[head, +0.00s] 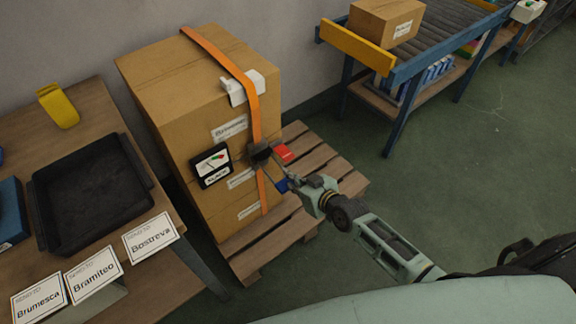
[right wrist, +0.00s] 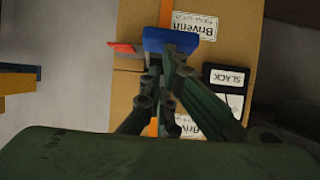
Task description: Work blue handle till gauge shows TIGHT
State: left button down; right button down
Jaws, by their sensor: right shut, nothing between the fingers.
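An orange strap (head: 254,105) runs over a tall stack of cardboard boxes (head: 170,90) on a pallet. A dark ratchet (head: 259,152) with a red tab (head: 284,152) sits on the strap. The blue handle (head: 282,186) is at the ratchet's lower side; it shows large in the right wrist view (right wrist: 170,40). The gauge (head: 212,166) hangs left of the strap; in the right wrist view (right wrist: 225,80) it reads SLACK. My right gripper (head: 294,184) is shut and empty, its tips right at the blue handle; I cannot tell whether they touch. My left gripper is out of view.
A wooden table (head: 95,110) with a black tray (head: 85,195) and name cards stands left of the pallet (head: 315,160). A roller conveyor (head: 440,40) carrying a box (head: 385,18) stands at the back right.

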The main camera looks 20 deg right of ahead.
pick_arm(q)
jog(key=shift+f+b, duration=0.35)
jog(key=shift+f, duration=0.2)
pick_arm(e)
jog(key=shift+s+d+f, duration=0.1)
jog(key=shift+s+f, duration=0.15)
jog(key=shift+f, duration=0.65)
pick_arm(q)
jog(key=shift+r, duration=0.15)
pick_arm(e)
jog(key=shift+w+r, duration=0.1)
jog(key=shift+r, duration=0.1)
